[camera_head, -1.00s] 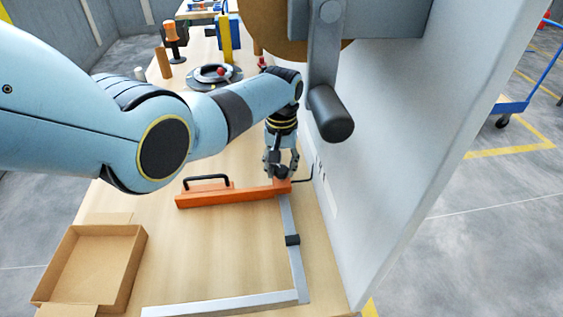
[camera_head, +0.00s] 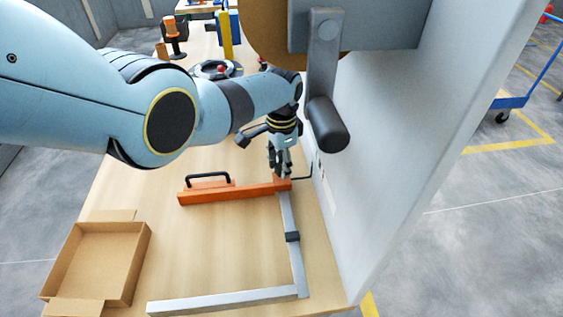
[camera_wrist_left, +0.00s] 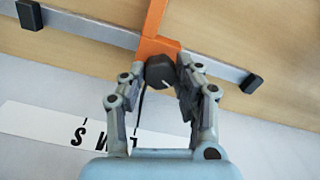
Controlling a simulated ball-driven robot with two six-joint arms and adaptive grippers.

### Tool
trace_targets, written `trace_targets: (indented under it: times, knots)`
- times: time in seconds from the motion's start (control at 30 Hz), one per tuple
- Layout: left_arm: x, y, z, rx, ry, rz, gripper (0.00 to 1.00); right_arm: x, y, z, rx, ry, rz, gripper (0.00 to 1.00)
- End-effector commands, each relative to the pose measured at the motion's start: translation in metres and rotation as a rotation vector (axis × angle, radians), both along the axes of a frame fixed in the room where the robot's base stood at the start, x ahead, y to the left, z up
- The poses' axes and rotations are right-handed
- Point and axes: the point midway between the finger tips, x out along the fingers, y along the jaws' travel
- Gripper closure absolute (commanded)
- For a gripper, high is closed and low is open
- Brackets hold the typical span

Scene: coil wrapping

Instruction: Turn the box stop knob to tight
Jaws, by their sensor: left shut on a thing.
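The orange box stop (camera_head: 235,194) lies across the table with a black handle at its left part. Its right end sits on a grey metal rail (camera_head: 290,214). In the left wrist view the black knob (camera_wrist_left: 160,72) sits at the end of the orange bar (camera_wrist_left: 156,47). My left gripper (camera_head: 281,170) points down at that end, its fingers on either side of the knob and shut on it. The fingers hide the knob in the head view. Its pointer and the tight mark cannot be read. My right gripper is not in view.
A grey machine panel (camera_head: 400,150) stands close right of the gripper, with a black-gripped crank (camera_head: 326,122) above. A white lettered label (camera_wrist_left: 60,130) is on the panel. An open cardboard box (camera_head: 98,262) sits front left. The table between box and rail is clear.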

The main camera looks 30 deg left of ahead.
Motion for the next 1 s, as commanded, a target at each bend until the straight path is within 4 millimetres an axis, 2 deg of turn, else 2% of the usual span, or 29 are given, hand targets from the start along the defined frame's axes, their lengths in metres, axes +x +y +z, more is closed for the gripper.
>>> trace_targets:
  times: [1.0]
  knots:
    - [0.0027, -0.0006, 0.0026, 0.0, -0.006, -0.963, 1.0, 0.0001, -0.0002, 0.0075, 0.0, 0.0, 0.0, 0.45]
